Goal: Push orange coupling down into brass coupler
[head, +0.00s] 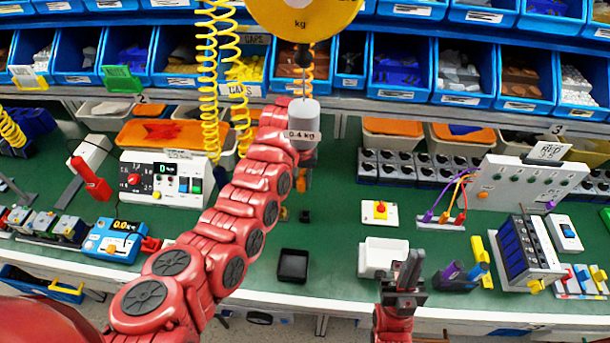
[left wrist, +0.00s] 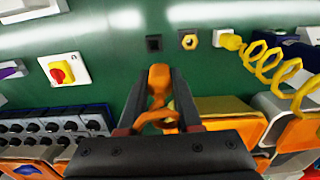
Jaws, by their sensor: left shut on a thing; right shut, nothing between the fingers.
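My left gripper (left wrist: 160,82) is shut on the orange coupling (left wrist: 159,76), which sticks out between its fingertips in the left wrist view. A looped orange part shows behind it between the fingers. The coupling (head: 303,178) shows only in part in the head view, below the wrist of my left arm. My right gripper (head: 410,262) is shut and empty over the bench's front.
A black square block (left wrist: 153,43) stands beside the hexagonal ring. A yellow coiled hose (left wrist: 270,62) lies to its right. A hanging grey weight (head: 303,117) overlaps my left wrist in the head view. A black tray (head: 293,281) stands near the front edge.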

